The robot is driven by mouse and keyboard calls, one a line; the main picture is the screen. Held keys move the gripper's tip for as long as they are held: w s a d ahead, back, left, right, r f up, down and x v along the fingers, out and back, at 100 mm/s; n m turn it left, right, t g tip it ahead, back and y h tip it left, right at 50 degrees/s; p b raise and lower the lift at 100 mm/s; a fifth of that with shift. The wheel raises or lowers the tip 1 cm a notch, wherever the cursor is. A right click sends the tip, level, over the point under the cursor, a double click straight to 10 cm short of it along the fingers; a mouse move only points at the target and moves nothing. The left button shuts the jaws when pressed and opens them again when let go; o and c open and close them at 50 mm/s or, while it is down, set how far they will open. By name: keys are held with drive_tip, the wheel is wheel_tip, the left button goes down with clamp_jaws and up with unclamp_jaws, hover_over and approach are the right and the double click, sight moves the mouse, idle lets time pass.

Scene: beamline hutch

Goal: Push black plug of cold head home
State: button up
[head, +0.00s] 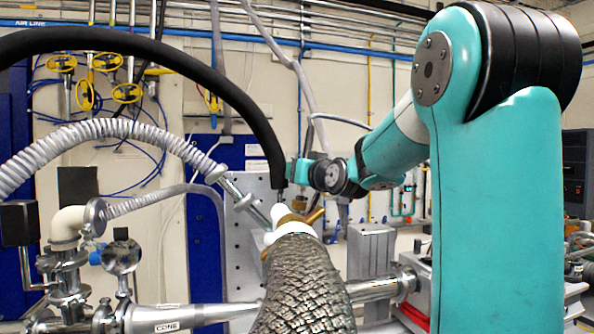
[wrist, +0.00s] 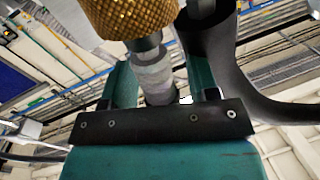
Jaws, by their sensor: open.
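The cold head (head: 287,218) stands in the middle of the head view, a white body with brass fittings. A thick black hose (head: 235,97) arches from the left and ends just above it. The black plug seems to be at this lower end (head: 278,178); how deep it sits cannot be told. My gripper (head: 294,171) is close beside that end. In the wrist view my gripper (wrist: 160,78) is open, its teal fingers either side of a grey stepped fitting (wrist: 154,75) below a knurled brass collar (wrist: 130,15). Contact is unclear. The black hose (wrist: 225,65) passes at right.
A braided metal-covered hose (head: 295,290) fills the lower middle. A ribbed flexible line (head: 110,130) and steel vacuum pipework (head: 190,314) lie at left. A grey block (head: 371,252) stands right of the cold head. Yellow valves (head: 125,93) are on the wall behind.

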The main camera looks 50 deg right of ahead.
drive_tip(key=shift+a, duration=0.15)
drive_tip(key=shift+w, duration=0.1)
drive_tip(key=c, duration=0.8)
drive_tip(key=shift+f+b, duration=0.2)
drive_tip(key=shift+b, duration=0.95)
drive_tip(key=o, duration=0.8)
